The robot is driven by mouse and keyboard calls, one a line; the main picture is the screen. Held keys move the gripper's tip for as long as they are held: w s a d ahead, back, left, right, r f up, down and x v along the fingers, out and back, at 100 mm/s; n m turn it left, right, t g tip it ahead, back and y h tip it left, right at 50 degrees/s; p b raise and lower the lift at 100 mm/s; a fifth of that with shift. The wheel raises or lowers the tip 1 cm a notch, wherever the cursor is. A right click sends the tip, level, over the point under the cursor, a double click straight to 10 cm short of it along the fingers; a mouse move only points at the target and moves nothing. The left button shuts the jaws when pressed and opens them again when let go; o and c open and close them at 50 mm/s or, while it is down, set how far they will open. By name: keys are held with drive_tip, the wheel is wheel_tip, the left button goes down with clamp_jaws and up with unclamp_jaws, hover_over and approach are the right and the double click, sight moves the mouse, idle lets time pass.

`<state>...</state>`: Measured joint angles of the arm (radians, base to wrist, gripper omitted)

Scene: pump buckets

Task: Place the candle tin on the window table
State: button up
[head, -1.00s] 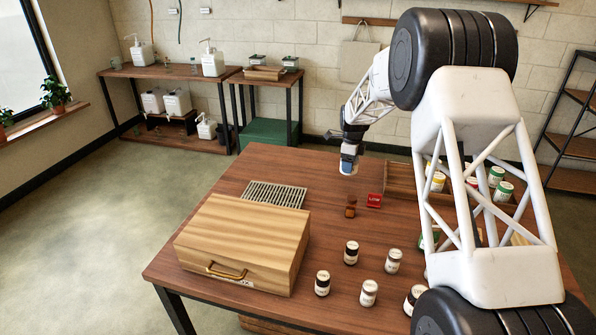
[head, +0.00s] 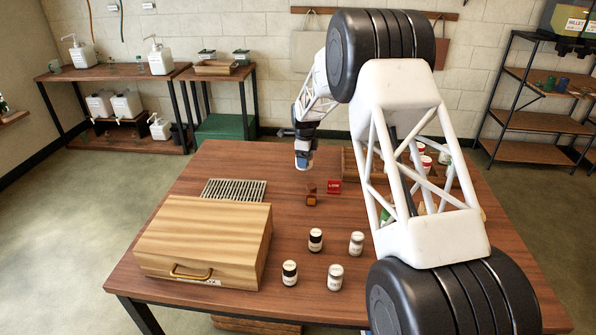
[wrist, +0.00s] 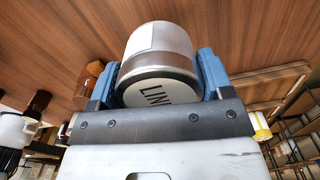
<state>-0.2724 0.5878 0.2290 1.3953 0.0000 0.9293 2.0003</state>
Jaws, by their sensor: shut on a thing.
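My gripper (wrist: 158,80) is shut on a silvery candle tin (wrist: 160,45) with a pale label and the letters "LIN" on the end facing the wrist camera. The blue fingers press on both sides of the tin. In the head view my gripper (head: 303,163) hangs over the far part of the brown work table (head: 220,160); the tin is too small to make out there. Which table is the window table is not marked. A long wooden table (head: 105,72) stands at the back left, on the side where the window was seen.
A wooden case (head: 205,235), grey rack (head: 235,190), amber bottle (head: 311,196), red card (head: 334,187) and several jars (head: 316,240) stand on the work table. Pump bottles (head: 78,52) occupy the long table. A smaller table (head: 215,72) beside it holds a tray. Shelves (head: 545,122) stand right.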

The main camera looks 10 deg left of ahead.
drive_tip(key=shift+f, duration=1.3)
drive_tip(key=shift+f, duration=1.9)
drive_tip(key=shift+f, duration=0.15)
drive_tip(key=o, duration=1)
wheel_tip(320, 180, up, 12)
drive_tip(key=shift+r, duration=0.15)
